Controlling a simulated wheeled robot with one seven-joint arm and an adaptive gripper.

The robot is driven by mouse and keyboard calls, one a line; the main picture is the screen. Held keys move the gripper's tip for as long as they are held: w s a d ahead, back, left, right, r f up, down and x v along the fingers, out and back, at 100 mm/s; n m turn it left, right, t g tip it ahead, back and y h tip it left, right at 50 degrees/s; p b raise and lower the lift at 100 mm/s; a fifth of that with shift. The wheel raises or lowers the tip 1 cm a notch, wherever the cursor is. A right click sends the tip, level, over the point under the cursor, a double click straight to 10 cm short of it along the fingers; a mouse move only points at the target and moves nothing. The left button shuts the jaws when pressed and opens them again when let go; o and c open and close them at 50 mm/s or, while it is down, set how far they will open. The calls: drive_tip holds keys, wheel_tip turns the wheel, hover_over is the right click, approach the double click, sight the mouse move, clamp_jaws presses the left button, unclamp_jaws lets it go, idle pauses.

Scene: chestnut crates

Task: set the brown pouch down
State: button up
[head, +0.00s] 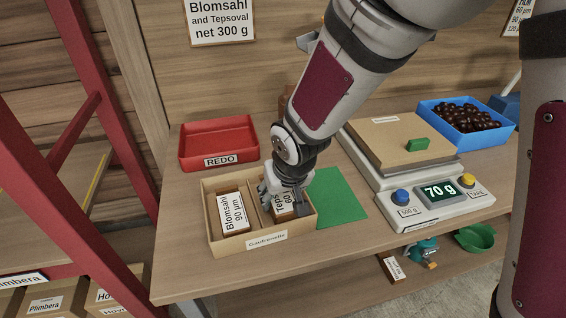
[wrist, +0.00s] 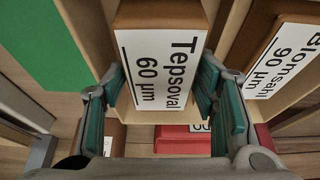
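The brown pouch (wrist: 160,15) has a white label reading "Tepsoval 60 µm" and fills the middle of the wrist view. In the head view the pouch (head: 282,211) is in the right compartment of the light wooden crate (head: 226,248), partly hidden by my gripper. My gripper (head: 285,202) points down into that compartment. In the wrist view its teal finger pads (wrist: 160,85) lie against the pouch's two sides, shut on it. The pouch's underside is hidden, so I cannot tell whether it rests on the crate's floor.
A pouch labelled "Blomsahl 90 µm" (head: 233,213) lies in the left compartment. The red REDO tray (head: 219,160) stands behind the crate. A green mat (head: 338,199) lies to its right. Beyond are a scale (head: 403,210) reading 70 g and a blue bin (head: 478,136) of chestnuts.

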drive_tip(key=shift+r, duration=0.1)
drive_tip(key=p+v, duration=0.2)
drive_tip(key=v, duration=1)
drive_tip(key=s+d+r+m, duration=0.1)
drive_tip(key=s+d+r, duration=0.2)
drive_tip(key=d+r, duration=0.3)
drive_tip(key=s+d+r+m+h, duration=0.1)
drive_tip(key=s+d+r+m, duration=0.1)
drive_tip(key=s+d, duration=1.1)
drive_tip(key=s+m, duration=0.1)
drive_tip(key=s, duration=0.2)
drive_tip(key=shift+s+d+r+g+h, duration=0.2)
drive_tip(key=shift+s+r+g+h, duration=0.1)
drive_tip(key=shift+s+r+g, duration=0.1)
wheel_tip(320, 180, up, 3)
drive_tip(key=p, duration=0.3)
drive_tip(key=shift+r+t, duration=0.15)
drive_tip(key=shift+t, duration=0.25)
